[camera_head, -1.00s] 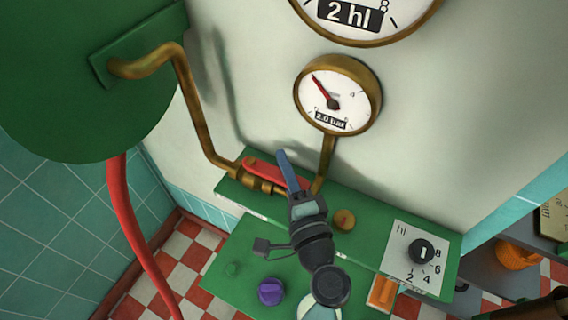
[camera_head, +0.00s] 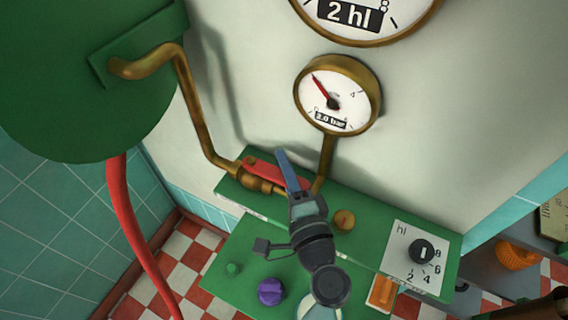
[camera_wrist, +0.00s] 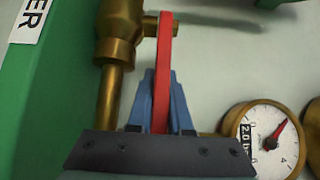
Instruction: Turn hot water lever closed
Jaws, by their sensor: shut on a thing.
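The red hot water lever (camera_head: 262,168) sits on the brass valve (camera_head: 250,180) on the pipe above the green panel. It runs along the pipe in the head view. My gripper (camera_head: 283,160) is at the lever's free end. In the wrist view my gripper (camera_wrist: 160,95) has one blue finger on each side of the lever, shut on it. The lever's free end is partly hidden by the fingers and the wrist.
A brass pressure gauge (camera_head: 338,95) hangs above the panel (camera_head: 370,235); it also shows in the wrist view (camera_wrist: 265,140). A black dial (camera_head: 421,251), an orange switch (camera_head: 382,292) and a purple knob (camera_head: 270,291) are nearby. A large green tank (camera_head: 70,75) stands left.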

